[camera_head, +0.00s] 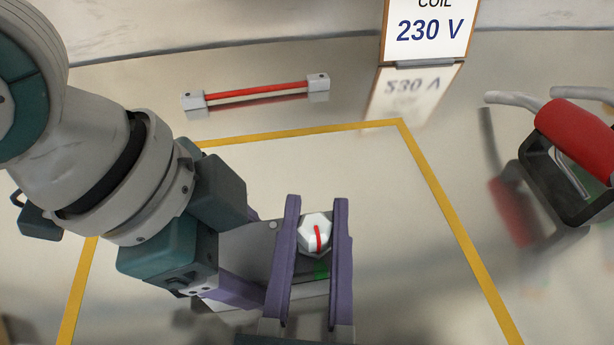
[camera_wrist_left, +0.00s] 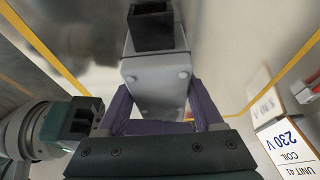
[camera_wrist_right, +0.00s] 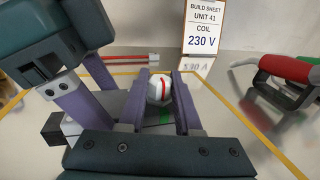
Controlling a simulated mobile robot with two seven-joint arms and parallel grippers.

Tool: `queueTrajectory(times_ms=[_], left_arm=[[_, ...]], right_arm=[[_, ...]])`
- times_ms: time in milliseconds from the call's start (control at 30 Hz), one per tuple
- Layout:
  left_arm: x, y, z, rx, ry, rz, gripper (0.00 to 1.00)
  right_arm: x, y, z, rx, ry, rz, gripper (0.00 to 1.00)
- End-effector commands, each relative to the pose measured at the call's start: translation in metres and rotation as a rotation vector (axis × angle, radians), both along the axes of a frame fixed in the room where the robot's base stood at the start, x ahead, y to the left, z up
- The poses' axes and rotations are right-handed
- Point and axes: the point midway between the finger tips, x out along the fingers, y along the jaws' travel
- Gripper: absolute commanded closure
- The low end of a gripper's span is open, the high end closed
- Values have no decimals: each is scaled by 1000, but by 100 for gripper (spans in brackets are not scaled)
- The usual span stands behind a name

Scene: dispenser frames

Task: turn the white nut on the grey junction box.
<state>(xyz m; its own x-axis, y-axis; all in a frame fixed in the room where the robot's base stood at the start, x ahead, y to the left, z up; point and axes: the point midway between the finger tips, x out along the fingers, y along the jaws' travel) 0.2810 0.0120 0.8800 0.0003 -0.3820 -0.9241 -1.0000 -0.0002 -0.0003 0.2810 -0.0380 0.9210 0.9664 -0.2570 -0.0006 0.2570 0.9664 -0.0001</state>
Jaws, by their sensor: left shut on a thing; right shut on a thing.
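The grey junction box (camera_head: 258,240) lies inside the yellow outline, with a black block (camera_wrist_left: 153,28) at one end. The white nut (camera_head: 315,232) sits on the box and has a red stripe; a green mark (camera_head: 321,268) on the box lies roughly in line with the stripe. My right gripper (camera_head: 317,203) is shut on the nut, one purple finger on each side; the right wrist view shows the nut (camera_wrist_right: 158,88) between them. My left gripper (camera_wrist_left: 157,95) is shut on the box from the left side. Its contact is partly hidden in the head view.
A sign (camera_head: 428,30) reading "COIL 230 V" stands behind the outline. A red-handled tool (camera_head: 575,140) is at the right. The surface inside the yellow tape (camera_head: 455,220) is clear right of the box.

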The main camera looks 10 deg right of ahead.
Motion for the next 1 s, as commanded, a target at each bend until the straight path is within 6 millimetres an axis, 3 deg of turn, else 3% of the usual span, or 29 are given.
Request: queueTrajectory(times_ms=[333, 367, 600, 867, 1000], left_arm=[[0, 0, 0, 0, 1, -1, 100], [0, 0, 0, 0, 1, -1, 100], [0, 0, 0, 0, 0, -1, 100], [0, 0, 0, 0, 0, 0, 100], [0, 0, 0, 0, 0, 0, 100]], right_arm=[[0, 0, 0, 0, -1, -3, 100], [0, 0, 0, 0, -1, -3, 65], [0, 0, 0, 0, -1, -2, 38], [0, 0, 0, 0, 0, -1, 36], [-10, 3, -1, 0, 2, -1, 36]])
